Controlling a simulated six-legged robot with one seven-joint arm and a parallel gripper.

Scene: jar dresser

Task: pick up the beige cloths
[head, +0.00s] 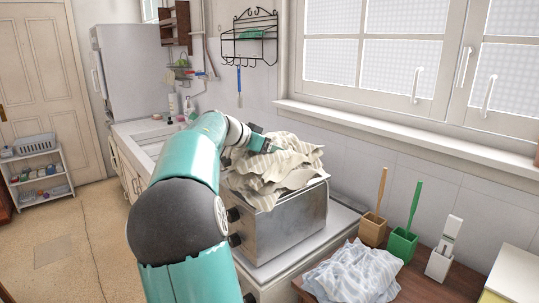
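The beige cloths (285,163), striped and crumpled, lie in a heap on top of a metal oven-like box (287,222). Part of the cloth hangs over the box's front edge. My gripper (268,147) is at the upper left of the heap, touching or very close to the cloth. Its fingertips are small and partly hidden by the fabric, so I cannot tell whether it is open or shut. I cannot tell how many cloths are in the heap.
A pale blue-white cloth (352,274) lies on a brown surface at the front right. Beside it stand a wooden brush holder (373,229), a green one (402,243) and a white one (439,264). A wire rack (249,38) hangs on the wall behind. Open floor (85,235) is at left.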

